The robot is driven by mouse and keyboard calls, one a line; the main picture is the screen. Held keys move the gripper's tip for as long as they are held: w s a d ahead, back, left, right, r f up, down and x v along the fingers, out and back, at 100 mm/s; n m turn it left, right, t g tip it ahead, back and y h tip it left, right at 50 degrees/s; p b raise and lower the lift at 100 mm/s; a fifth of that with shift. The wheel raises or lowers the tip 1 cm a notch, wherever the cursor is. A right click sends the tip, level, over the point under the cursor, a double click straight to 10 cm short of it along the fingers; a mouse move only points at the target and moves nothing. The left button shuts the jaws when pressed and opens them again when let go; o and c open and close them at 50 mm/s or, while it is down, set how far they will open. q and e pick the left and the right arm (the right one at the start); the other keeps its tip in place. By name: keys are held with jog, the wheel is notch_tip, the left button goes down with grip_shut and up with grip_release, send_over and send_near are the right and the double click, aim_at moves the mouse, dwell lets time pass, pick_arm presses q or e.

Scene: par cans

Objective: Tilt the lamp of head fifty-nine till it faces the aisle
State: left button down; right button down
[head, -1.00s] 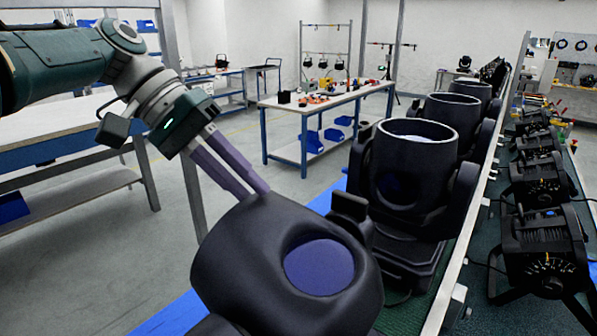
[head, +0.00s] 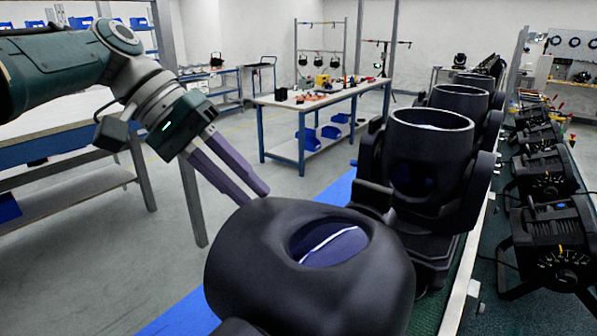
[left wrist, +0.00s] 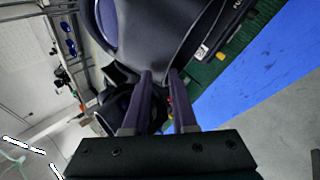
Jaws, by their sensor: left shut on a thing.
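A black moving-head lamp (head: 250,270) fills the lower middle of the head view, its purple-blue lens (head: 335,243) set in a recessed opening that faces mostly upward, with a bright streak across it. My left gripper (head: 250,194) reaches it from the left, with its purple fingers shut at the far-left edge of the housing. The fingertips are partly hidden there. In the left wrist view the two fingers (left wrist: 160,75) meet the black housing (left wrist: 155,45), with a narrow gap between them. I cannot read a head number. My right gripper is not in view.
More black moving heads (head: 420,150) stand in a row behind, their openings upward. Black fixtures with dials (head: 555,250) line the right side beyond a metal rail. A blue strip (head: 185,318) runs along the floor on the left, beside open grey floor. A workbench (head: 320,98) stands farther back.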

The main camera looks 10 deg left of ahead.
pick_arm(q)
jog(key=shift+s+d+f, duration=0.2)
jog(key=shift+s+f, duration=0.2)
jog(key=shift+f, duration=0.1)
jog(key=c, duration=0.8)
grip_release()
jog(key=shift+s+d, duration=0.1)
jog(key=shift+c, duration=0.2)
jog(key=w+b+v, duration=0.1)
jog(key=b+v, duration=0.2)
jog(key=v, duration=0.7)
jog(key=shift+s, duration=0.25)
jog(key=shift+r, duration=0.1)
jog(key=shift+c, duration=0.4)
